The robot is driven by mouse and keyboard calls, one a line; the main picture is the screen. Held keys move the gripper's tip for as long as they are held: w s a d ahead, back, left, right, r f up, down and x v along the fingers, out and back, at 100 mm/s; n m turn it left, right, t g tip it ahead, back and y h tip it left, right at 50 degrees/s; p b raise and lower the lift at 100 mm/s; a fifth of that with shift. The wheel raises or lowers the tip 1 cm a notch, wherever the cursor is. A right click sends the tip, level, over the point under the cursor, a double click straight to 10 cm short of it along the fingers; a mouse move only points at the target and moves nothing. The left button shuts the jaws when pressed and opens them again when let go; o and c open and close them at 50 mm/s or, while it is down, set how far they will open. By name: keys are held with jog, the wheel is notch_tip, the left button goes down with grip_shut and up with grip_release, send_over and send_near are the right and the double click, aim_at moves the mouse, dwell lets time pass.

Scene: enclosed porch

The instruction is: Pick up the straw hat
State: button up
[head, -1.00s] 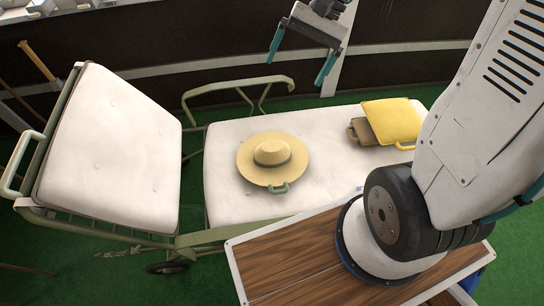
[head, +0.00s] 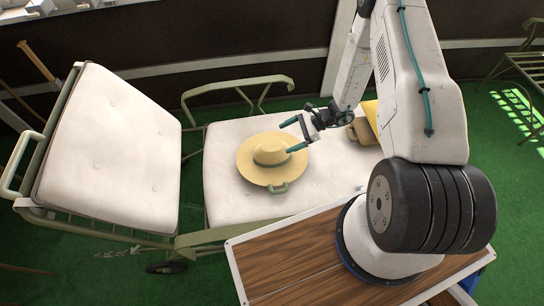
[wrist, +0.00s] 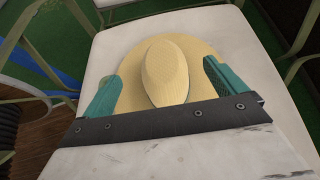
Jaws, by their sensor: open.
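My gripper (head: 293,135) is open, with teal fingers, above the hat's far right side. In the wrist view the hat (wrist: 167,72) lies ahead between the two open fingers (wrist: 160,90), its crown near the middle. The gripper looks empty. I cannot tell whether a finger touches the brim.
The lounger cushion (head: 325,185) has free room around the hat. A brown case (head: 362,131) and a yellow cushion (head: 371,112) lie at its right, partly hidden by my arm. The raised backrest (head: 110,150) stands left. A green metal armrest (head: 238,88) runs along the far side.

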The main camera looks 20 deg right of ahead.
aim_at(273, 146)
jog(key=shift+s+f, duration=0.2)
jog(key=shift+f, duration=0.5)
jog(key=shift+a+f, duration=0.25)
jog(key=shift+a, duration=0.1)
jog(key=x, duration=0.7)
jog(key=shift+w, duration=0.25)
jog(key=c, duration=1.4)
jog(key=shift+o, duration=0.2)
jog(key=shift+r, duration=0.1)
